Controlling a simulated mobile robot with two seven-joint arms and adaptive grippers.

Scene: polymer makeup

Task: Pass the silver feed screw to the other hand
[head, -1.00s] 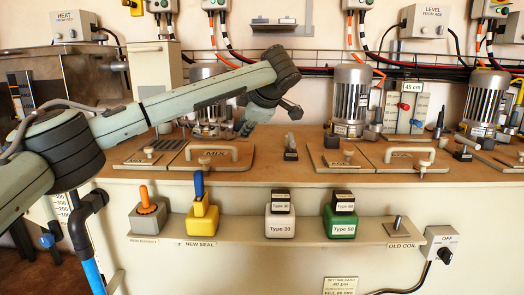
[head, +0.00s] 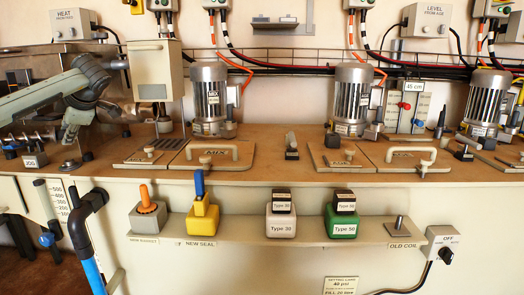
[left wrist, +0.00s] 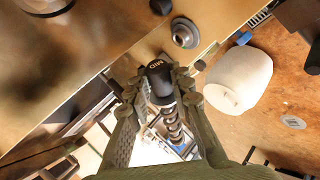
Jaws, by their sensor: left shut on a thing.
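The silver feed screw (left wrist: 173,122) shows in the left wrist view as a shiny spiral shaft with a black end cap (left wrist: 158,82) marked "MID". It lies between the two fingers of my left gripper (left wrist: 158,92), which is shut on it. In the head view my left gripper (head: 72,125) is at the left, low over the left part of the bench; how the screw sits in it is hard to make out there. My right gripper is in neither view.
A white rounded container (left wrist: 238,80) and a silver round fitting (left wrist: 185,33) are close to the gripper. Lidded hatches (head: 212,157) and motors (head: 209,98) stand to the right. A shelf (head: 310,232) runs along the front.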

